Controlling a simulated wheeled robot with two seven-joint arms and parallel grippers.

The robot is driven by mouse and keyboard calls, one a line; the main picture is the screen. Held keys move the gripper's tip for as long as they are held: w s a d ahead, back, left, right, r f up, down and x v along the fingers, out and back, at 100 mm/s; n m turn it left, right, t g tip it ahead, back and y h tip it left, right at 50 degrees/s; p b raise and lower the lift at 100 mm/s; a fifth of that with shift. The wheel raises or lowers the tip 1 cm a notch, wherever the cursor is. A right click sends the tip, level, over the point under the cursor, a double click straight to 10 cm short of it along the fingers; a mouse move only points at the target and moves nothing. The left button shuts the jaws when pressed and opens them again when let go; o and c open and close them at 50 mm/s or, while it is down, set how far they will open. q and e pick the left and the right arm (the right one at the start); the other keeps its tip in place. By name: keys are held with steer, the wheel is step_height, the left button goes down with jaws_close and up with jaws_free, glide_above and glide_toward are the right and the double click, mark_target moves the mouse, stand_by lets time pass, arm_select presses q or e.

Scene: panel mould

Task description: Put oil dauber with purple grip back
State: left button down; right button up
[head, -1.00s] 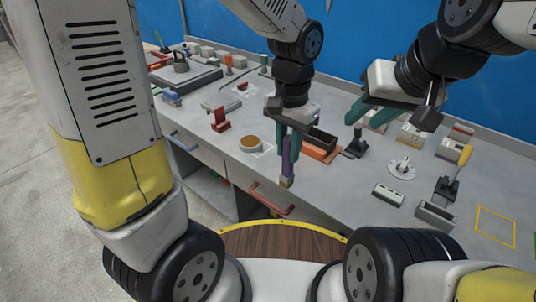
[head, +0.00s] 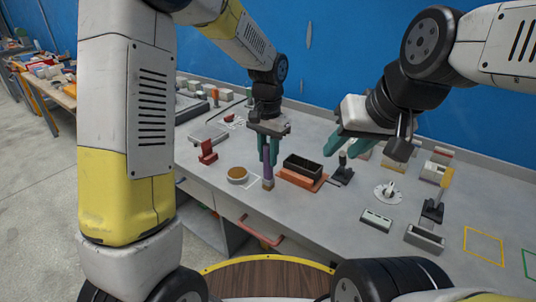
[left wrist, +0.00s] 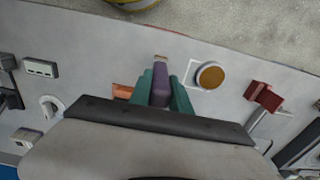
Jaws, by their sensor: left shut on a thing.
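The oil dauber with the purple grip (head: 267,168) hangs upright, tip down, in my left gripper (head: 269,150). The green fingers are shut on its purple grip. In the left wrist view the purple grip (left wrist: 160,88) shows between the two green fingers, with the tan tip beyond it. In the head view the dauber is just left of an orange tray (head: 300,180) holding a dark open box (head: 303,166). I cannot tell whether its tip touches the table. My right gripper (head: 338,142) is at the right above the table, its green fingers apart, with nothing seen between them.
A red stand (head: 207,151) is further left. A black stand (head: 342,174), a white dial (head: 388,193) and a grey box (head: 425,238) are to the right. A yellow outlined square (head: 484,246) is empty.

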mark_target(268, 164)
arm_select(q)
steer(key=shift+w+f, duration=0.3)
steer(key=shift+f, duration=1.5)
steer(key=shift+f, duration=0.2)
steer(key=c, duration=1.2)
jaws_free()
steer(key=shift+r, duration=0.1)
